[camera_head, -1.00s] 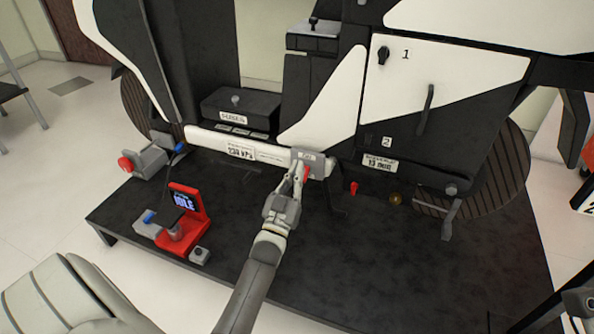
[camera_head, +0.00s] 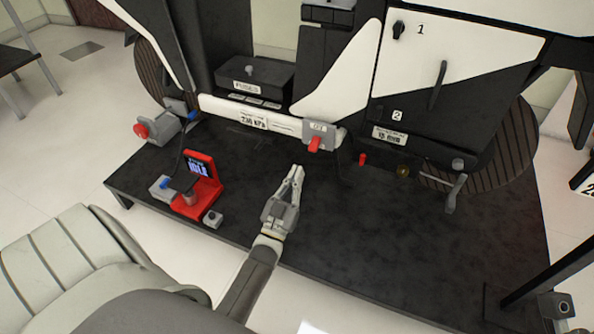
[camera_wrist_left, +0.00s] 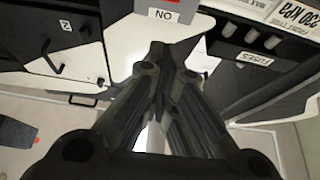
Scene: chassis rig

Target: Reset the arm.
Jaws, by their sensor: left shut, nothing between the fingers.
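My left gripper (camera_head: 297,172) is shut and empty. It is over the dark deck, in front of and apart from the grey switch box (camera_head: 319,134) with its red lever (camera_head: 314,145). The lever points down toward me. In the left wrist view my closed fingers (camera_wrist_left: 160,52) fill the middle with nothing between them. The switch's label (camera_wrist_left: 163,15) shows upside down at the top there and seems to read ON. My right gripper is in neither view.
A red stand with a screen (camera_head: 199,180) is on the deck left of my gripper. A white bar (camera_head: 248,115) runs behind it. A small red knob (camera_head: 362,159) and a brass knob (camera_head: 403,171) are to the right. The deck's front right (camera_head: 420,250) is clear.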

